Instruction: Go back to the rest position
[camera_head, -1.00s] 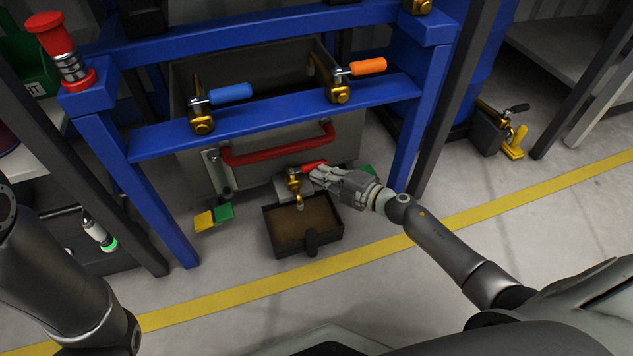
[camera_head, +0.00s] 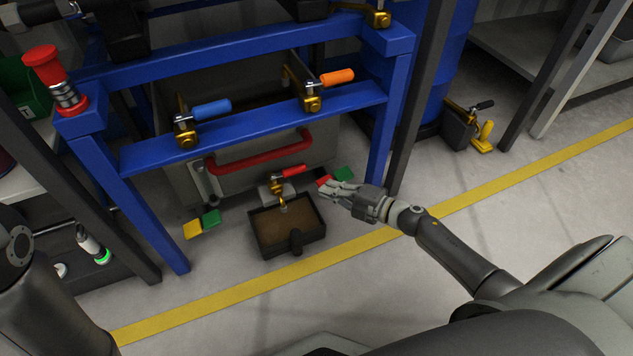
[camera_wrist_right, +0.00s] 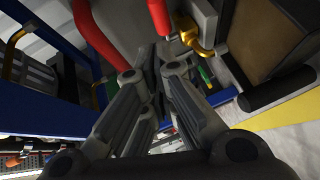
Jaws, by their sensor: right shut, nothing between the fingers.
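My right gripper (camera_head: 334,190) is shut and empty, in front of the blue frame's right leg. It is to the right of the red-handled drain valve (camera_head: 289,171) and apart from it. In the right wrist view my gripper's fingers (camera_wrist_right: 160,62) point toward the red valve handle (camera_wrist_right: 158,16), with a gap that is hard to judge. My left arm (camera_head: 40,290) shows at the lower left, but its gripper is not in view.
A dark tray (camera_head: 262,251) with brown liquid stands on the floor below the valve. The blue frame (camera_head: 250,126) carries clamps with blue (camera_head: 212,108) and orange (camera_head: 337,78) handles. A red bar handle (camera_head: 258,157) sticks out from the grey tank. Open floor lies beyond the yellow line (camera_head: 240,290).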

